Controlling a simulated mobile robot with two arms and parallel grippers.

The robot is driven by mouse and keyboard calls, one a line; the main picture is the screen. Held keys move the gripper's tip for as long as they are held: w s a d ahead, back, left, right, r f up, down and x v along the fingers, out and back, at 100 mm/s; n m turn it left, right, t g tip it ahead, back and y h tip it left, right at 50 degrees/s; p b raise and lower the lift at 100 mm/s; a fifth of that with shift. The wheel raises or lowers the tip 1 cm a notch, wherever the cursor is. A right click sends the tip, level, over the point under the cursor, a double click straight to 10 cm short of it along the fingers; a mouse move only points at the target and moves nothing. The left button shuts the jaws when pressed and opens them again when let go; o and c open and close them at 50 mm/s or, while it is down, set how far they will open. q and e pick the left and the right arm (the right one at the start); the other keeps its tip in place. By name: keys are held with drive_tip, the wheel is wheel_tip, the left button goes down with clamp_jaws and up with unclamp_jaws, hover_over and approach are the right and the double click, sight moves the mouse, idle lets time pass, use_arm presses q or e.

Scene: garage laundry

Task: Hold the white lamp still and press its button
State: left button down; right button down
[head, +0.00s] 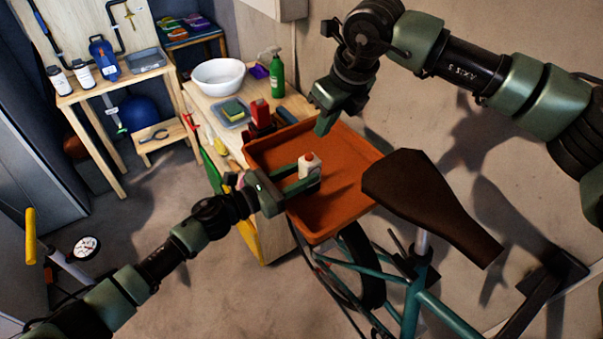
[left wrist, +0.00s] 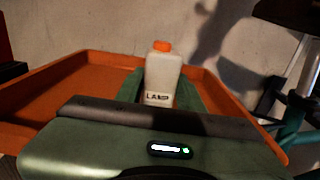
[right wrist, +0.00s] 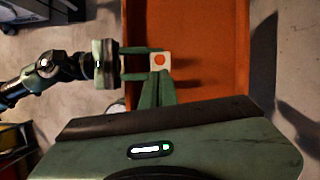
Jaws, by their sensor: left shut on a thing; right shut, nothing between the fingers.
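The white lamp (head: 308,167) stands upright over the orange tray (head: 352,203), with a red-orange button (left wrist: 162,46) on its top. Its front carries the label "LAMP" in the left wrist view. My left gripper (head: 302,182) is shut on the lamp, with one finger on each side of its body. My right gripper (head: 320,115) is shut and empty, above and behind the lamp in the head view. In the right wrist view the right fingertips (right wrist: 157,76) point at the lamp top, where the button (right wrist: 160,59) shows uncovered just beyond them. The exact gap cannot be told.
A bicycle saddle (head: 425,195) stands close to the tray's right side. A wooden bench (head: 205,103) behind holds a white bowl (head: 218,77), a green spray bottle (head: 276,75) and a red object (head: 260,113). The tray floor around the lamp is otherwise clear.

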drive_tip(key=m+t+y, duration=0.3)
drive_tip(key=m+t, duration=0.1)
drive_tip(key=m, duration=0.5)
hover_over(312, 159)
drive_tip(key=shift+f, duration=3.25)
drive_tip(key=shift+f, duration=0.1)
drive_tip(key=shift+f, duration=0.35)
